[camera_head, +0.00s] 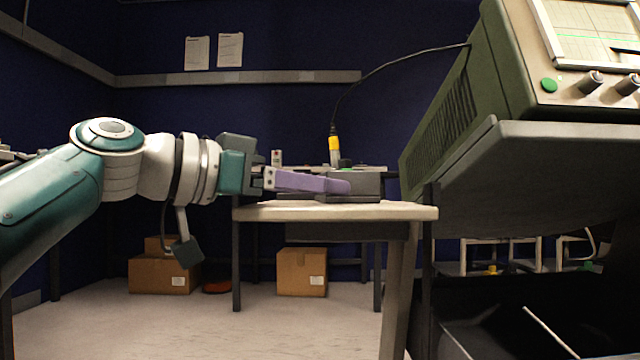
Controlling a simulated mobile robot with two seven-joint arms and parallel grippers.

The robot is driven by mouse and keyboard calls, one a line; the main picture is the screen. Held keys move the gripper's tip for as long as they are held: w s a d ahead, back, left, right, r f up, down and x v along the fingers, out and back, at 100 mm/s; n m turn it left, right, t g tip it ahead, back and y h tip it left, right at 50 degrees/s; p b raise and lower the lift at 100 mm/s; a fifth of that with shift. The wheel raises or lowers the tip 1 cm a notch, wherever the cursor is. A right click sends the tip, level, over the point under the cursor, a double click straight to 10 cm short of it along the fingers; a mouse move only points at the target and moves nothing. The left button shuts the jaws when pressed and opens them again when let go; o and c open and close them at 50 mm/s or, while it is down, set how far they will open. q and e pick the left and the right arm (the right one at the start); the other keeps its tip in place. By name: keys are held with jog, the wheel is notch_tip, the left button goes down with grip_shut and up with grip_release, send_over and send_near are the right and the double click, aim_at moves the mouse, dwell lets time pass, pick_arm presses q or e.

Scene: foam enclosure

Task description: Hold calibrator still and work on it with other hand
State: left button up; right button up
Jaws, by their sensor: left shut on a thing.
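The calibrator looks to be a low dark grey box (368,184) on the near table, with a small green and dark part showing at its top. My left gripper (343,186) comes in from the left with long purple fingers level above the table top. It is shut, and its fingertips overlap the box's left part. The fingers hide some of the box, and the exact grip is hard to see. My right gripper is not in view.
A yellow probe (335,148) on a black cable stands upright at the box, touching or behind it. A green oscilloscope (480,95) on a tilted grey shelf (540,160) fills the right. The pale table (265,211) has little bare room. Cardboard boxes (302,271) lie beneath and behind.

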pick_arm(q)
jog(key=shift+f, duration=0.1)
jog(key=c, duration=0.5)
jog(key=o, duration=1)
jog(key=shift+w, duration=0.1)
jog(key=shift+a, duration=0.1)
jog(key=v, duration=1.2)
